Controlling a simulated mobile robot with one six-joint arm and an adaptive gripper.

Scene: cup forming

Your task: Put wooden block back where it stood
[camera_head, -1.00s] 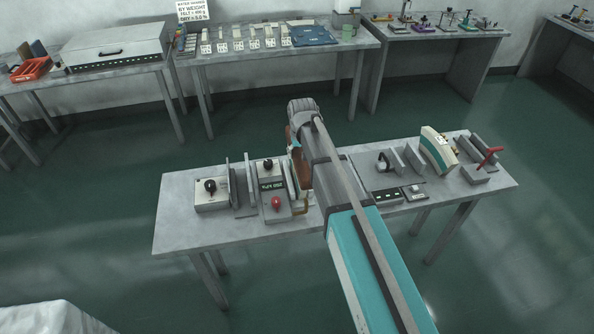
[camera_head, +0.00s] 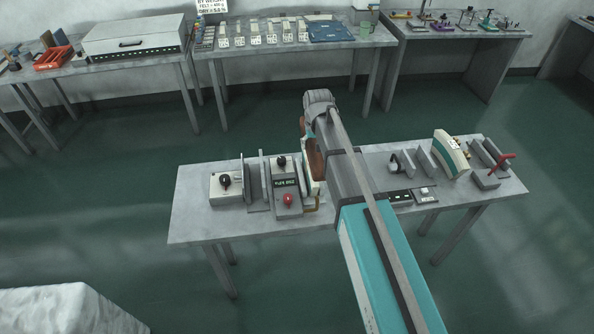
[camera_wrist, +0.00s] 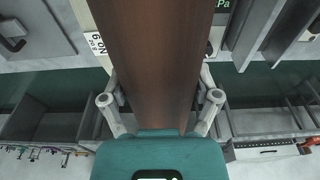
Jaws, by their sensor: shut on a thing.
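The wooden block (camera_wrist: 155,60) is a long, dark brown piece that fills the middle of the wrist view. My gripper (camera_wrist: 160,98) is shut on it, one finger on each side. In the head view a brown part of the block (camera_head: 314,158) shows at the left side of my arm, above the bench (camera_head: 200,228). My arm hides the rest of it and the fingers. I cannot tell whether the block touches anything beneath it.
A grey unit with a display and red knob (camera_head: 287,190) stands just left of the block. A box with a black knob (camera_head: 226,188) is further left. A curved teal-and-white gauge (camera_head: 450,155) and a red-handled clamp (camera_head: 492,172) stand at right. The bench's front left is clear.

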